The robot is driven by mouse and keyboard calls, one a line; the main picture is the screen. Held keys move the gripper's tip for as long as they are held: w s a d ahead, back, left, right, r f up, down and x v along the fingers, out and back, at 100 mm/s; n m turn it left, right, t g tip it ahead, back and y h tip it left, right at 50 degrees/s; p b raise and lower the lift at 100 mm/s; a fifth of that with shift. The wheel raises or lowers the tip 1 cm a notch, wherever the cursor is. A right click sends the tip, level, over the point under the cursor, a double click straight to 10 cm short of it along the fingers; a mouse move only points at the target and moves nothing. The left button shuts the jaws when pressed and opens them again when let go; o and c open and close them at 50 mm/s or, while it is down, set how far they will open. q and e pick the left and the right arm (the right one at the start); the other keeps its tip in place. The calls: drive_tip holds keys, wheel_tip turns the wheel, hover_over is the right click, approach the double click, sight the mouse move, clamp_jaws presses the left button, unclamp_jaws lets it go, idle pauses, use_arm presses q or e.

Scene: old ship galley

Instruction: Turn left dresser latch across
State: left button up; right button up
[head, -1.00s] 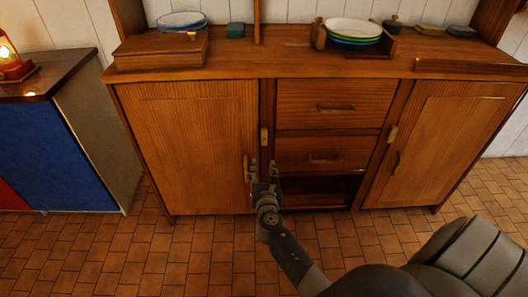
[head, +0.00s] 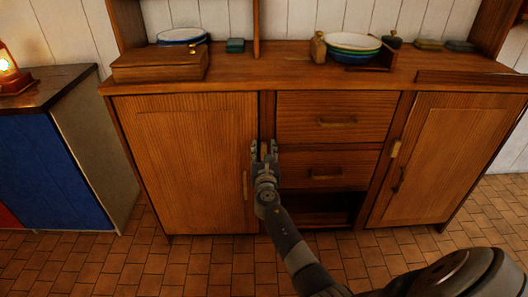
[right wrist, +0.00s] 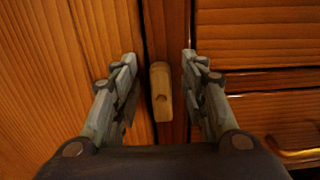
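The left dresser latch (right wrist: 161,91) is a small pale wooden block, upright on the post between the left door and the drawers. It shows in the right wrist view; in the head view my gripper hides most or all of it. The left dresser door (head: 190,165) is closed, with a vertical handle (head: 245,185) below the latch's height. My right gripper (head: 264,148) is at the post. In the right wrist view its fingers (right wrist: 160,66) are open, one on each side of the latch, with gaps showing. My left gripper is not in view.
Drawers (head: 335,118) with protruding handles lie just right of the post. The right door (head: 435,160) has its own upright latch (head: 395,149). Bowls (head: 348,46) and a wooden box (head: 160,66) stand on the dresser top. The tiled floor in front is clear.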

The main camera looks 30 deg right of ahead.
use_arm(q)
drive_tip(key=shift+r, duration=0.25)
use_arm(e)
drive_tip(key=shift+w+d, duration=0.1)
drive_tip(key=shift+w, duration=0.1)
clamp_jaws()
